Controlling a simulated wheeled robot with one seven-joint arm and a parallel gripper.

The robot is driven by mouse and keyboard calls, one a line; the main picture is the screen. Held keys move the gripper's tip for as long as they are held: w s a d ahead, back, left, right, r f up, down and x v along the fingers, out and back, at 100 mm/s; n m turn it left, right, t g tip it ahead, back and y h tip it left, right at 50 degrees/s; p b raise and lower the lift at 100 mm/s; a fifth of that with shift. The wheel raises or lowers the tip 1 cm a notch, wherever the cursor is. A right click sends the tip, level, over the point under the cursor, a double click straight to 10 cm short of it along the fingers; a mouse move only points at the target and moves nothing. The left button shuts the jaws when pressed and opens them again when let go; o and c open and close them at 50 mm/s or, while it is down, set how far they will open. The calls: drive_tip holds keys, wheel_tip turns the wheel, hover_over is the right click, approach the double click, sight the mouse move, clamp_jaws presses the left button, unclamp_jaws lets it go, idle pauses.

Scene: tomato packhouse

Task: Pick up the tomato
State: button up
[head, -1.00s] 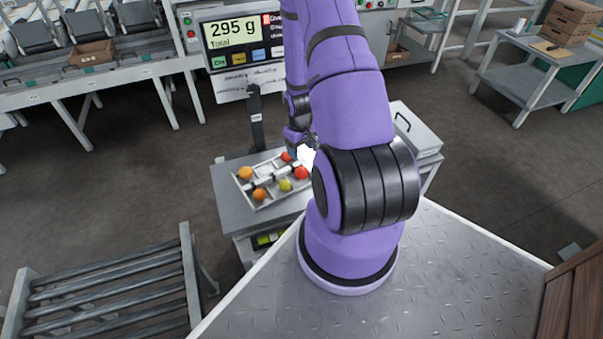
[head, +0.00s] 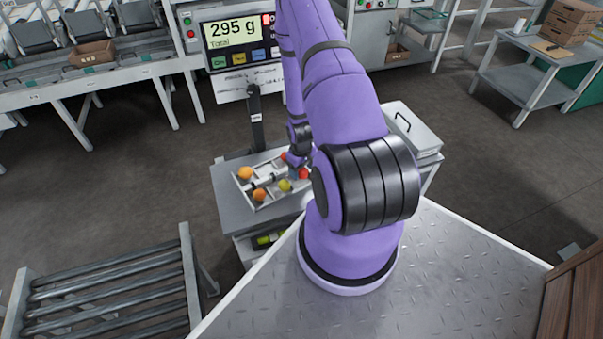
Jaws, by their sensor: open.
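Several tomatoes lie in a shallow divided tray (head: 266,207) on a grey scale table. An orange tomato (head: 245,173) is at the left and another orange one (head: 260,195) is at the front. A yellow-green tomato (head: 285,186) is at the front right. A red tomato (head: 303,174) is at the right, and another red one (head: 284,156) shows partly at the back. My gripper (head: 295,166) is open, low over the tray's right side, close to the red tomatoes. The fingers are small and partly hidden, so I cannot tell whether they touch a tomato.
A display (head: 236,47) reading 295 g stands behind the tray on a dark post (head: 256,118). A lidded grey box (head: 412,130) is right of the scale table (head: 232,208). A roller conveyor (head: 110,290) is at the front left. Open floor lies to the right.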

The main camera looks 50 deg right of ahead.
drive_tip(key=shift+f, duration=0.85)
drive_tip(key=c, duration=0.4)
drive_tip(key=shift+c, duration=0.2)
drive_tip(key=shift+r, duration=0.1)
